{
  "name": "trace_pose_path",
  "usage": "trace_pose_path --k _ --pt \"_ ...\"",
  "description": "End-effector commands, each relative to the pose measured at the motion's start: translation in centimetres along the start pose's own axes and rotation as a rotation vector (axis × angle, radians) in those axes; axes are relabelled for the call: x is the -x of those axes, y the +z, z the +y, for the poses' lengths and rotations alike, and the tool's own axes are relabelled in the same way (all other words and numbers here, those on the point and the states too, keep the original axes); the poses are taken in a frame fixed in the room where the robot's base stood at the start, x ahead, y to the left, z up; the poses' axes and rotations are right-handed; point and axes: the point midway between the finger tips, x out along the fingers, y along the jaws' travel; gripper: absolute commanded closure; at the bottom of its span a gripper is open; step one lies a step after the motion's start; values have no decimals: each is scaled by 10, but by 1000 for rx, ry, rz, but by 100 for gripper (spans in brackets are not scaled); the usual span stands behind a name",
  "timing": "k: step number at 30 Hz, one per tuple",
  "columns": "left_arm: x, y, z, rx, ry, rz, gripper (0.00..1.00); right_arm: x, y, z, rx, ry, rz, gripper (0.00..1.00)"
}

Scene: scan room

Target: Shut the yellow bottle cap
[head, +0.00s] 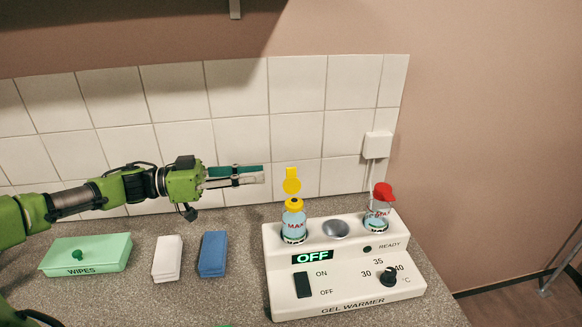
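The bottle with the yellow cap stands upright in the left well of the white gel warmer (345,292). Its blue-labelled body (294,224) shows above the rim. The yellow cap (292,181) is open, its lid standing up above the yellow collar (294,204) with a dark spot in the top. My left gripper (263,175) comes in from the left, level with the raised lid and a short gap to its left. Its fingers point right, lie close together and look shut, with nothing seen between them. My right gripper is not in view.
A bottle (376,217) with a red cap (383,191) stands in the right well; an empty metal well (335,229) lies between. The warmer display reads OFF. A green wipes box (86,252), white block (167,258) and blue block (212,254) stand left. The tiled wall (240,88) is behind.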

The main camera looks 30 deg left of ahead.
Motion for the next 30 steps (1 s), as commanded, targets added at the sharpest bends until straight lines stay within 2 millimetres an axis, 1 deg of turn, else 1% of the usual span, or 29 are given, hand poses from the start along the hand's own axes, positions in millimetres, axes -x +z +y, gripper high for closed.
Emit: trace_pose_path --k 1,9,12,15,19,27,28,30 --pt "-10 -6 2 -4 4 10 79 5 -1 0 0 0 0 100" --pt "-59 -7 1 -2 2 8 79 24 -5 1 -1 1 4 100" --pt "-73 -5 0 -1 0 6 79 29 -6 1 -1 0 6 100" --pt "-82 -4 0 0 0 4 79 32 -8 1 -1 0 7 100" --pt "-89 -2 0 -3 0 3 79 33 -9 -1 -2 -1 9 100" --pt "-90 -1 0 -2 -1 2 79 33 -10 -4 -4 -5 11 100" --pt "-90 -1 0 -2 -1 2 84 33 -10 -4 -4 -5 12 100" --pt "-90 -1 0 -2 -1 2 100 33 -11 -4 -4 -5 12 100"
